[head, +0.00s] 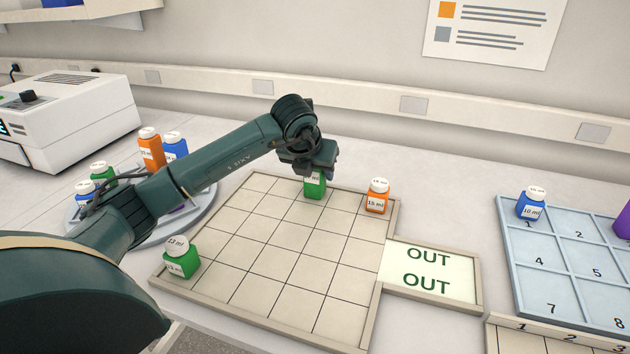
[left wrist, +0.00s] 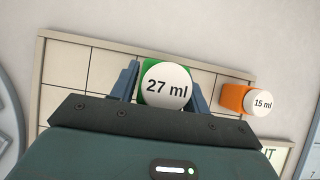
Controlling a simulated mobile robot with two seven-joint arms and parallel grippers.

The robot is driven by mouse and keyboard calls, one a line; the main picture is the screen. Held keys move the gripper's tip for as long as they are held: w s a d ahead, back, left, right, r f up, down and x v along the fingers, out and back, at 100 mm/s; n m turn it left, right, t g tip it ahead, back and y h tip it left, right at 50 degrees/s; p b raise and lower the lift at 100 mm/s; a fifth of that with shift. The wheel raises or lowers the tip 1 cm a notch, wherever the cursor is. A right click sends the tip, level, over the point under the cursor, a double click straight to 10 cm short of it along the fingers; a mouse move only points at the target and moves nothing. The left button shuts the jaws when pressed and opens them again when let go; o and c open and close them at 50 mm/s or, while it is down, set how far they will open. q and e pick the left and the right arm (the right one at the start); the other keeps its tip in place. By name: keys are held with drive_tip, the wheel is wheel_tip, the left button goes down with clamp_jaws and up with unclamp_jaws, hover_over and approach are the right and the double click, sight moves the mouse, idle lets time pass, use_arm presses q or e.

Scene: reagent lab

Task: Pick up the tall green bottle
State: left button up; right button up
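A green bottle (head: 315,188) stands near the back edge of the gridded tray (head: 262,263). My left gripper (head: 314,168) is over it from above and hides its cap in the head view. In the left wrist view the bottle's white cap (left wrist: 166,87) reads 27 ml, and it sits between the two blue-grey fingers of my left gripper (left wrist: 163,88). The fingers are close along both sides of the bottle; whether they press on it I cannot tell. Another green bottle (head: 181,258) with a white cap stands at the tray's left corner. My right gripper is not in view.
An orange 15 ml bottle (head: 377,197) stands just right of the green one, also in the left wrist view (left wrist: 233,98). The OUT panel (head: 428,270) joins the tray's right side. Several bottles stand on a round tray behind my left arm. A blue rack (head: 566,291) is at right.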

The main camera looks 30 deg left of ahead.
use_arm(q)
drive_tip(key=c, duration=0.6)
drive_tip(key=shift+r, duration=0.1)
drive_tip(key=shift+c, duration=0.2)
